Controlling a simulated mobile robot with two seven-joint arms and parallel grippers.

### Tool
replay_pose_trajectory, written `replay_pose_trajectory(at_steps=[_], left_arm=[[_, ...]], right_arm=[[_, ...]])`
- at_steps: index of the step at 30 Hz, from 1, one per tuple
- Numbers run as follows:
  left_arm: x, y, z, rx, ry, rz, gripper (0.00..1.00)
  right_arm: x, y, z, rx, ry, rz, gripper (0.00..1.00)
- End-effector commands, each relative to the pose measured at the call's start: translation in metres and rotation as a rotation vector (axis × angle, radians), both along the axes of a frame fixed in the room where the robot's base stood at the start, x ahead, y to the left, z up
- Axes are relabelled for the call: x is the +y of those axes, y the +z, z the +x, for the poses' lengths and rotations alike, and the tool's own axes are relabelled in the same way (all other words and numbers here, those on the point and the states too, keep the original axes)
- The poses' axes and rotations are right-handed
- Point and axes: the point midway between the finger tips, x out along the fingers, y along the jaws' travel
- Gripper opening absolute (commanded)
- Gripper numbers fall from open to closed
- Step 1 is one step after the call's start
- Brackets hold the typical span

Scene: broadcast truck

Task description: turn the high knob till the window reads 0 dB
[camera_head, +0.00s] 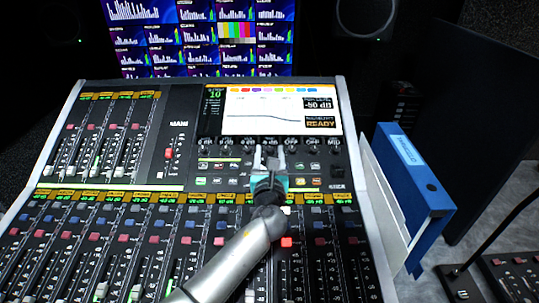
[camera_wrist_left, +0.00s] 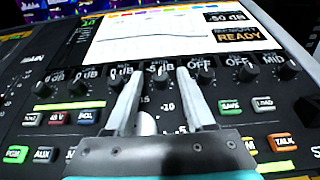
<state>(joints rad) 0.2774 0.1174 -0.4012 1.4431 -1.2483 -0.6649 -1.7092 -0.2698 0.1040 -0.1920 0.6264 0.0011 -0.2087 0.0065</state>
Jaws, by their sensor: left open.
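The high knob (camera_wrist_left: 160,84) is a small dark knob in the row under the console's screen. It shows between my left gripper's two fingers in the wrist view. The small window (camera_wrist_left: 158,68) above it shows a 5 dB reading; its sign is hard to make out. My left gripper (camera_head: 268,157) is open, with its fingertips at the knob row, one on each side of the high knob. It also shows in the wrist view (camera_wrist_left: 161,82). I cannot tell whether the fingers touch the knob. My right gripper is not in view.
The console screen (camera_head: 282,108) stands just above the knobs. Neighbouring knobs (camera_wrist_left: 205,77) sit close on both sides, and lit buttons (camera_wrist_left: 282,142) lie below. Faders (camera_head: 110,250) fill the front. A blue binder (camera_head: 410,185) stands at the right edge.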

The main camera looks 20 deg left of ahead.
Motion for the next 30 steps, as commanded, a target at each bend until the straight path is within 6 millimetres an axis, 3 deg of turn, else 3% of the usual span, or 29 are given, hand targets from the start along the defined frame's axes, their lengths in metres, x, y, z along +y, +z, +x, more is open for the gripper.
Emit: replay_pose_trajectory(at_steps=[5,19,30], left_arm=[[-0.0001,0.0002,0.0,0.0,0.0,0.0,0.54],[-0.0001,0.0,-0.0003,0.0,0.0,0.0,0.01],[0.0001,0.0,-0.0003,0.0,-0.002,0.001,0.0]], right_arm=[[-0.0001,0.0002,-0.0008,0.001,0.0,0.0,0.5],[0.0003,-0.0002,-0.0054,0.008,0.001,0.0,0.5],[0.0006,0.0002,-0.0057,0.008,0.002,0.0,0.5]])
